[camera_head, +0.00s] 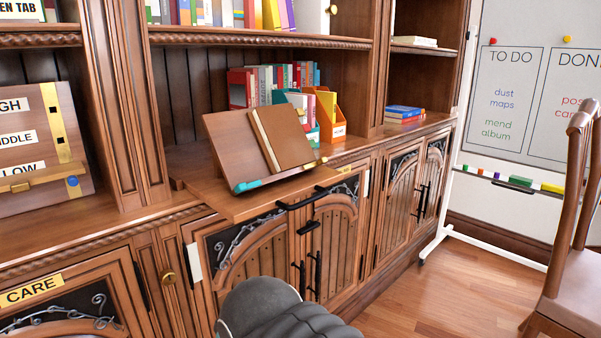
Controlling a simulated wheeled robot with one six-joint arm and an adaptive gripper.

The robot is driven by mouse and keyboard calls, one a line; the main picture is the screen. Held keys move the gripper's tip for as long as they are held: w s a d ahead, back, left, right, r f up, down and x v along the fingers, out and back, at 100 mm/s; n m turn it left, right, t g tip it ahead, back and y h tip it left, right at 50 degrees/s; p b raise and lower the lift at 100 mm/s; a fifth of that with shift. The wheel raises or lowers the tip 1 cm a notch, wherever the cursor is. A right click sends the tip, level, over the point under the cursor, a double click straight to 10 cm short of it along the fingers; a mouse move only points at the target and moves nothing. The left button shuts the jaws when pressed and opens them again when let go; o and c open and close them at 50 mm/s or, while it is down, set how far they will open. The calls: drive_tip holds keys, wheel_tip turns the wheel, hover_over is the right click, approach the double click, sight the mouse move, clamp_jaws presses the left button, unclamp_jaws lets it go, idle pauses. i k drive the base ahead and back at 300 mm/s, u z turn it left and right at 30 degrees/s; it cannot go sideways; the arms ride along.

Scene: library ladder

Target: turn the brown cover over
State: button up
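The brown cover (286,139) is the face of a closed-looking book or album. It leans on a slanted wooden stand (228,140) on the cabinet's counter. A cream strip, perhaps page edges or a spine band, runs along its left side. The stand's front ledge has a teal piece (250,185) at its left end and a small yellow piece at its right. My gripper does not show; only a dark grey rounded part, which looks like my arm, shows at the bottom centre, below and apart from the stand.
Red books (240,88) and an orange file box (331,124) stand behind the stand. A board with dark handles (300,204) juts out beneath it. A wooden chair (571,230) and a whiteboard (508,125) are at right. The floor between is clear.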

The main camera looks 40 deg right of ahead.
sight(287, 139)
drive_tip(key=z, duration=0.55)
drive_tip(key=k, duration=1.3)
drive_tip(key=z, duration=1.1)
drive_tip(key=i, duration=1.3)
drive_tip(key=u, duration=0.8)
drive_tip(key=i, duration=0.5)
drive_tip(key=u, duration=0.4)
